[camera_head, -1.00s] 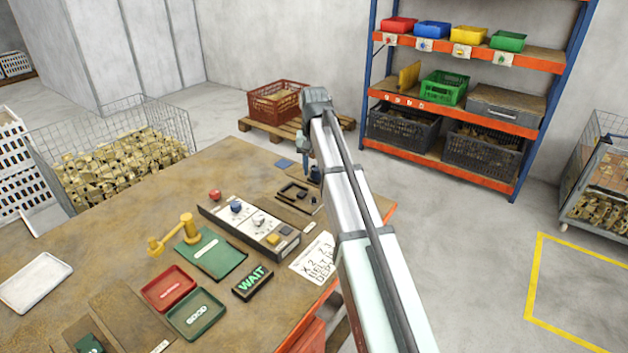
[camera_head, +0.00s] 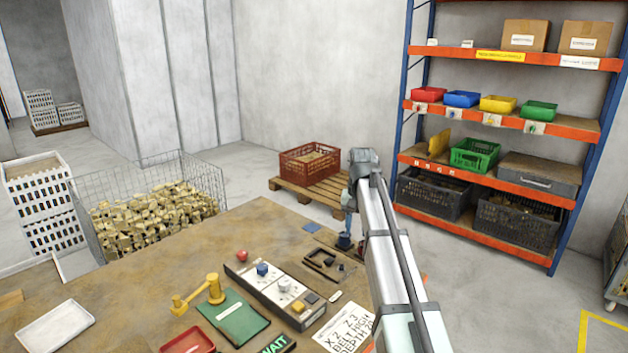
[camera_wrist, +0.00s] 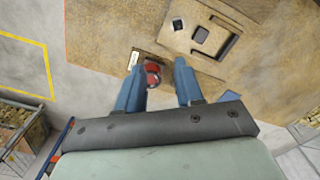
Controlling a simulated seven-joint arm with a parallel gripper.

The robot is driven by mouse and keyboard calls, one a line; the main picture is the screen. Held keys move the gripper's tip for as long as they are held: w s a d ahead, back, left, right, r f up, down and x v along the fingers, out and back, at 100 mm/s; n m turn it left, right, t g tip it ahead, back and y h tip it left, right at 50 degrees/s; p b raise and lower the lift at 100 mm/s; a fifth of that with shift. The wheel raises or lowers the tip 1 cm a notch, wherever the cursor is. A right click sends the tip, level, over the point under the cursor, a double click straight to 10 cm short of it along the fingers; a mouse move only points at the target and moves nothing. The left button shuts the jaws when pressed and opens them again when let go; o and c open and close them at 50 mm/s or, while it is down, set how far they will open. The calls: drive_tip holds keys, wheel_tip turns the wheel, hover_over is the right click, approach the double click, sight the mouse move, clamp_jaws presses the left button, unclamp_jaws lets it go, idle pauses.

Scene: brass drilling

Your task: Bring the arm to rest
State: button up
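My arm (camera_head: 392,255) reaches out over the right side of the workbench (camera_head: 215,235). My gripper (camera_wrist: 158,72) points down at the bench in the wrist view, its two blue fingers apart with nothing held between them. In the head view my gripper (camera_head: 345,240) is small and partly hidden by my arm, near the bench's far right edge. Beyond the fingers in the wrist view, a round red and dark thing (camera_wrist: 153,75) sits beside a small pale label; I cannot tell what it is.
A dark fixture (camera_head: 325,263) and a control panel (camera_head: 275,285) lie left of my arm. A yellow lever tool (camera_head: 205,293) and green mat (camera_head: 235,318) are further left. A shelf rack (camera_head: 500,190) stands behind right; a red crate (camera_head: 310,163) sits on a pallet behind.

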drive_tip(key=s+d+f+m, duration=0.2)
drive_tip(key=d+f, duration=0.3)
drive_tip(key=d, duration=0.7)
drive_tip(key=s+d+f+m, duration=0.2)
drive_tip(key=d+f, duration=0.4)
drive_tip(key=d, duration=0.6)
drive_tip(key=s+d+f+y, duration=0.1)
drive_tip(key=s+d+f, duration=0.35)
drive_tip(key=f, duration=0.35)
drive_tip(key=s+a+f+n+g, duration=0.1)
drive_tip(key=s+a+f, duration=0.45)
drive_tip(key=f, duration=0.35)
drive_tip(key=s+a+f+n+g, duration=0.1)
drive_tip(key=s+a+f, duration=0.45)
drive_tip(key=f, duration=0.35)
drive_tip(key=s+a+f+g, duration=0.1)
drive_tip(key=s+a+f, duration=0.45)
drive_tip(key=f, duration=0.45)
drive_tip(key=s+a+f+n+g, duration=0.1)
drive_tip(key=s+a+f, duration=0.3)
drive_tip(key=s, duration=0.5)
drive_tip(key=s+a+f+n+g, duration=0.1)
drive_tip(key=s+a+f, duration=0.3)
drive_tip(key=s, duration=0.6)
drive_tip(key=s+a+f+n+g+h, duration=0.1)
drive_tip(key=s+a+f, duration=0.3)
drive_tip(key=s, duration=0.5)
drive_tip(key=shift+s+f+n+g, duration=0.2)
drive_tip(key=shift+s+n+g, duration=0.2)
drive_tip(key=shift+n, duration=0.3)
